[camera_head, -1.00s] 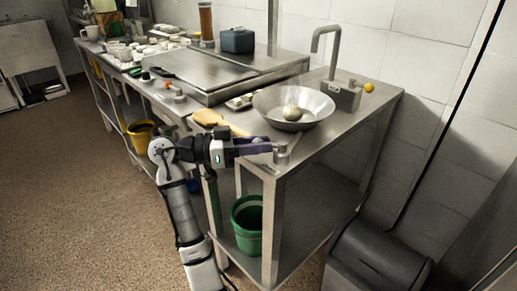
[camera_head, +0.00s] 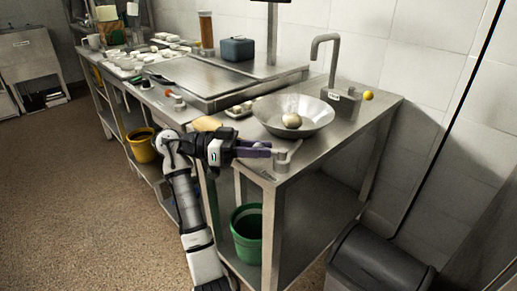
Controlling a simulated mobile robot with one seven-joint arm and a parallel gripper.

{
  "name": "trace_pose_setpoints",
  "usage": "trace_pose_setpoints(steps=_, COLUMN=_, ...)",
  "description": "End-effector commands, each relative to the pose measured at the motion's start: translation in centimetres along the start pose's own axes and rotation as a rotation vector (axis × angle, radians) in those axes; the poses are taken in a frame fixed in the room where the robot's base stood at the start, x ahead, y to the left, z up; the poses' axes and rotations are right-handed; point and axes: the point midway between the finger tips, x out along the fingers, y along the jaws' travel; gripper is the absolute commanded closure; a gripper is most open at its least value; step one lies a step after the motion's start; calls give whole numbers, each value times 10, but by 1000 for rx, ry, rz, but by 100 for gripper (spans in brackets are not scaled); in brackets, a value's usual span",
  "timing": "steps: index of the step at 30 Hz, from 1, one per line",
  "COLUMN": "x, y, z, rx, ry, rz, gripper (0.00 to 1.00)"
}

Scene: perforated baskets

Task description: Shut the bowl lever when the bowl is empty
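A wide steel bowl (camera_head: 317,111) stands on the right end of the steel counter. A pale round object (camera_head: 291,120) lies in it, so the bowl is not empty. A small metal lever fitting (camera_head: 284,158) stands at the counter's front corner, just in front of the bowl. My gripper (camera_head: 268,149), with purple fingers, reaches from the left to this fitting. Its fingers look slightly apart, with something grey between their tips. Whether they touch the lever is too small to tell.
A grey tap (camera_head: 334,55) rises behind the bowl, with a small yellow ball (camera_head: 369,95) to its right. A green bucket (camera_head: 247,234) stands on the shelf below. A dark bin (camera_head: 380,258) stands at the lower right. Dishes crowd the counter's far left.

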Motion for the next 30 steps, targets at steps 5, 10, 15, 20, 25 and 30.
trace_pose_setpoints(steps=5, x=0, y=0, z=0, rx=0, ry=1, rz=-2, gripper=54)
trace_pose_setpoints(steps=10, x=0, y=0, z=0, rx=0, ry=1, rz=-1, gripper=54)
trace_pose_setpoints(steps=15, x=-5, y=0, z=0, rx=0, ry=1, rz=-2, gripper=54)
trace_pose_setpoints(steps=20, x=-29, y=0, z=0, rx=0, ry=3, rz=-4, gripper=54)
trace_pose_setpoints(steps=25, x=-68, y=0, z=1, rx=0, ry=-1, rz=-6, gripper=54)
trace_pose_setpoints(steps=30, x=-98, y=0, z=1, rx=-2, ry=-1, rz=-6, gripper=54)
